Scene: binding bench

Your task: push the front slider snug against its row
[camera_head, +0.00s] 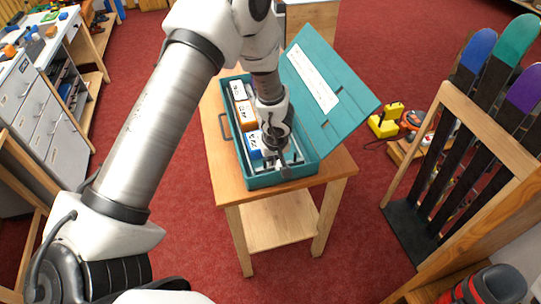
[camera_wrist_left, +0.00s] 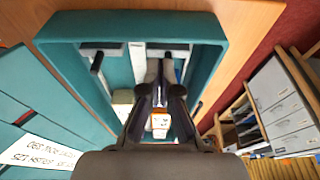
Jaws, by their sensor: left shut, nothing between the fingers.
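The teal box (camera_head: 282,181) stands on a wooden table with its lid (camera_head: 325,90) swung open to the right. A row of small cartons lies along its left side: a white one (camera_head: 239,91), an orange one (camera_head: 246,114) and a blue and white one (camera_head: 254,143). My left gripper (camera_head: 285,168) is shut and empty, pointing down into the front part of the box. In the wrist view its fingers (camera_wrist_left: 161,85) cover part of the interior. The front slider is not clearly distinguishable; a dark upright post (camera_wrist_left: 97,62) shows near one wall. Contact is unclear. My right gripper is not in view.
The box walls and raised lid stand close around my left gripper. The wooden table (camera_head: 229,182) has a narrow bare strip at the left. A ski rack (camera_head: 465,100) stands at the right, and drawers (camera_head: 45,110) at the left.

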